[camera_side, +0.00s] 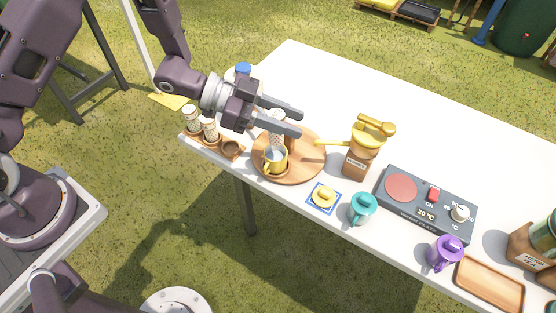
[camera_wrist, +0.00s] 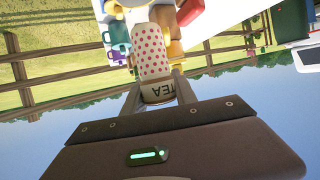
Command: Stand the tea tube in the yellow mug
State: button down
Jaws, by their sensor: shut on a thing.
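The tea tube is white with red dots and a band lettered TEA. It shows in the wrist view (camera_wrist: 153,58) between the fingers of my gripper (camera_wrist: 158,88). In the side view my gripper (camera_side: 298,123) is shut on the tube (camera_side: 277,141), above the round wooden board. The yellow mug (camera_side: 275,160) stands on that board (camera_side: 305,168), directly below the tube. The tube looks nearly upright, its lower end at the mug's mouth. I cannot tell whether that end is inside the mug. A finger hides part of the tube.
A wooden rack (camera_side: 228,156) with two patterned tubes stands left. A blue-edged coaster (camera_side: 316,203), teal mug (camera_side: 362,209), hot plate (camera_side: 421,222), purple mug (camera_side: 443,254) and wooden tray (camera_side: 490,285) line the front. The table's back is clear.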

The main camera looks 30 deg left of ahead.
notch_tip(320, 180, down, 9)
jog(key=shift+r, duration=0.1)
jog(key=shift+f, duration=0.35)
jog(key=c, duration=1.3)
grip_release()
